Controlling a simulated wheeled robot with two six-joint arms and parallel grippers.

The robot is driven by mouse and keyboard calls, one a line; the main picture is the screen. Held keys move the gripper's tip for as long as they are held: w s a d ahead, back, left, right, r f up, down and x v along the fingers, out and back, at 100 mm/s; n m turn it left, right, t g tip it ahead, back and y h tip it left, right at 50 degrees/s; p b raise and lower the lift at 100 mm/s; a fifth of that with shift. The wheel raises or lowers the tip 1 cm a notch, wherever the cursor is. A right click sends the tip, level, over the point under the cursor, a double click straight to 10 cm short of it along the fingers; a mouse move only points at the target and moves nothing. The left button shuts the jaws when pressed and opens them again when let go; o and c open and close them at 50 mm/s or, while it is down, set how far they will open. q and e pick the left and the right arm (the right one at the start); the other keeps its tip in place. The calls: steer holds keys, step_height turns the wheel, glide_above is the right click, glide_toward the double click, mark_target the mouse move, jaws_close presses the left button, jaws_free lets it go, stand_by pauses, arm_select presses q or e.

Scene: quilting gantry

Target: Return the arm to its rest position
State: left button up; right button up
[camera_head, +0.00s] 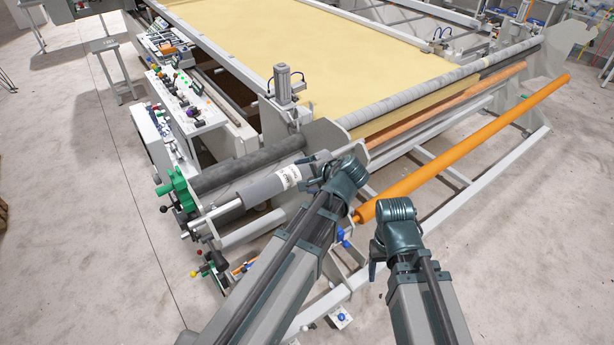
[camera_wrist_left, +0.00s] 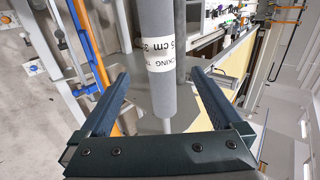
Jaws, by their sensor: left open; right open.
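My left arm reaches up from the bottom of the head view. Its gripper (camera_head: 312,172) is beside the labelled end of a grey roller (camera_head: 265,188). In the left wrist view the left gripper (camera_wrist_left: 158,78) is open, its two fingers wide apart with nothing clasped. The grey roller, with a white printed label (camera_wrist_left: 159,49), shows between and beyond the fingers; I cannot tell the exact gap. My right arm (camera_head: 397,212) is bent at the lower right of the head view. Only a small dark part of the right gripper (camera_head: 374,268) shows; its fingers are mostly hidden.
The gantry's yellow fabric bed (camera_head: 350,50) fills the back. A dark roller (camera_head: 245,165) with a green end fitting (camera_head: 180,186) lies close by. A long orange bar (camera_head: 470,145) runs right of my arms. Control panels (camera_head: 185,95) stand at left. Open floor (camera_head: 80,220) lies further left.

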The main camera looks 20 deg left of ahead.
arm_select(q)
steer(key=s+d+f+n+g+h+b, duration=0.1)
steer(key=s+d+f+b, duration=0.3)
steer(key=f, duration=0.5)
steer(key=s+d+f+n+g+h+b, duration=0.1)
steer(key=s+d+f+g+h+b, duration=0.2)
steer(key=s+f+b, duration=0.6)
steer(key=s+d+f+n+g+h+b, duration=0.1)
steer(key=s+d+f+g+h+b, duration=0.1)
steer(key=s+d+f+b, duration=0.4)
step_height(320, 180, down, 4)
steer(key=shift+s+d+f+n+h+b, duration=0.1)
steer(key=shift+s+d+n+h+b, duration=0.25)
steer(key=shift+b, duration=0.5)
steer(key=shift+w, duration=0.1)
